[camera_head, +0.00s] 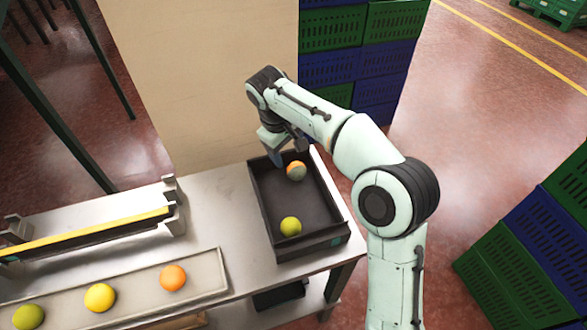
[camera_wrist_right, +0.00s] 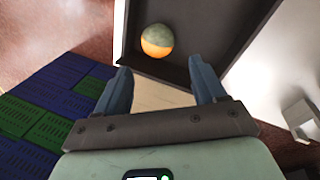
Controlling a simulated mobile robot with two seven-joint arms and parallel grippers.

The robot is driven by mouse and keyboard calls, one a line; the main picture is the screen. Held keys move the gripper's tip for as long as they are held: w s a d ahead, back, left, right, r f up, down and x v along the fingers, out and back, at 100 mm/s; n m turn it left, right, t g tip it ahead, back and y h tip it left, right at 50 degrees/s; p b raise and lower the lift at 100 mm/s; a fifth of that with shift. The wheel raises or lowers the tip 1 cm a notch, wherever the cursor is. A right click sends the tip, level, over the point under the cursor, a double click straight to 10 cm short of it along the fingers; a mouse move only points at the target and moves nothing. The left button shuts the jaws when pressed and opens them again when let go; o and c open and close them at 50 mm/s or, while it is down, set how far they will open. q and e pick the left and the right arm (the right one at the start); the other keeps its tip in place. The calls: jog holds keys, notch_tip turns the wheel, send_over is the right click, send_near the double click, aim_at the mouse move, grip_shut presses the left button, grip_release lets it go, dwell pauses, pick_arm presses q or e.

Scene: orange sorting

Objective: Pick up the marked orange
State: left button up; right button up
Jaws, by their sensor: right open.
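An orange with a large grey-green patch (camera_head: 296,171) lies in the far part of a dark tray (camera_head: 262,195) on the table. It also shows in the right wrist view (camera_wrist_right: 157,41), grey-green on top and orange below, just beyond the fingertips. A yellow-green fruit (camera_head: 290,227) lies in the near part of the same tray. My right gripper (camera_head: 279,158) is at the tray's far edge, beside the patched orange. In the wrist view its two blue fingers (camera_wrist_right: 160,72) are apart with nothing between them. My left gripper is not in view.
A pale trough (camera_head: 220,275) at the lower left holds an orange (camera_head: 173,277), a yellow fruit (camera_head: 100,297) and a green one (camera_head: 28,317). A beige panel (camera_head: 200,70) stands behind the table. Green and blue crates (camera_head: 335,65) are stacked beyond, with more at right (camera_head: 545,235).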

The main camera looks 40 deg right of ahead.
aim_at(294, 166)
jog(key=b+x, duration=0.1)
jog(key=x, duration=0.8)
jog(key=shift+d+f, duration=0.2)
jog(key=shift+d, duration=0.05)
jog(key=shift+c, duration=0.3)
jog(key=c, duration=0.8)
